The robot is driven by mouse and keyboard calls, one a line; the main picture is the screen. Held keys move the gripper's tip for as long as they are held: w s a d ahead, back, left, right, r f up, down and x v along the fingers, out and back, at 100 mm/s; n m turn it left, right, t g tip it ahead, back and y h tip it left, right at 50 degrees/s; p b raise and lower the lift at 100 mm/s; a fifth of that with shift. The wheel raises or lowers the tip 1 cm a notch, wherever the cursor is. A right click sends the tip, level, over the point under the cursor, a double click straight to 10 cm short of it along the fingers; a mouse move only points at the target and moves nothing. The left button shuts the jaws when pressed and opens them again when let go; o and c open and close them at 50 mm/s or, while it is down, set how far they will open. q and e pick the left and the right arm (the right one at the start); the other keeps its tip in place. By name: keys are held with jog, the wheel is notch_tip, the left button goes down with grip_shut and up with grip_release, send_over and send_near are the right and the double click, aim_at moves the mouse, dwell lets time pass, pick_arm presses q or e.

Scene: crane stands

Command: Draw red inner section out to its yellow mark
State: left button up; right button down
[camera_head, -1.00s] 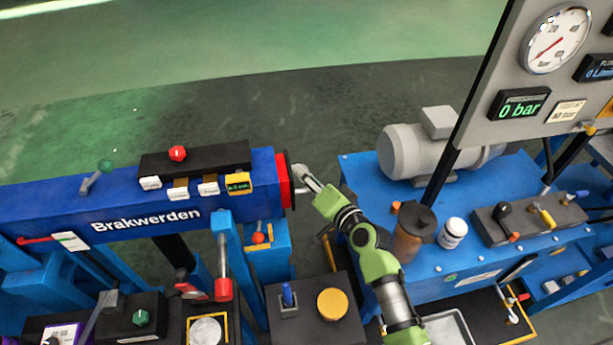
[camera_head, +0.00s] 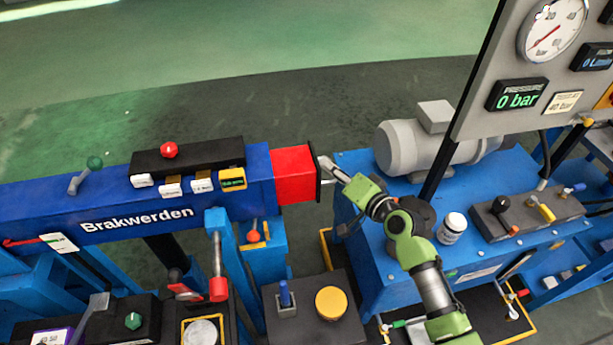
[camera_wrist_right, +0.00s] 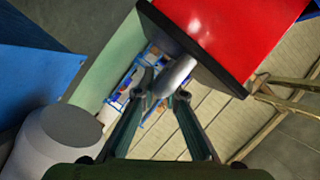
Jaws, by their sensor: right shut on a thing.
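The red inner section (camera_head: 295,175) sticks out of the right end of the blue boom (camera_head: 130,203) marked "Brakwerden". It ends in a dark plate with a grey bar handle. My right gripper (camera_head: 328,170) is at that end plate, shut on the handle. In the right wrist view the red section (camera_wrist_right: 235,35) fills the upper right, and the handle (camera_wrist_right: 176,76) lies between the two fingers of my right gripper (camera_wrist_right: 166,98). No yellow mark shows on the exposed red part. My left gripper is not in view.
A blue bench (camera_head: 365,290) with a grey motor (camera_head: 405,148) stands right of the boom. A white jar (camera_head: 452,228) stands on it near my right arm. A gauge panel (camera_head: 490,125) rises at the right. Open floor lies behind the boom.

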jog(key=d, duration=0.3)
jog(key=shift+w+d, duration=0.15)
jog(key=shift+w, duration=0.2)
jog(key=c, duration=2.1)
grip_release()
jog(key=shift+s, duration=0.1)
jog(key=v, duration=1.1)
jog(key=shift+s+d+r, duration=0.1)
jog(key=shift+s, duration=0.25)
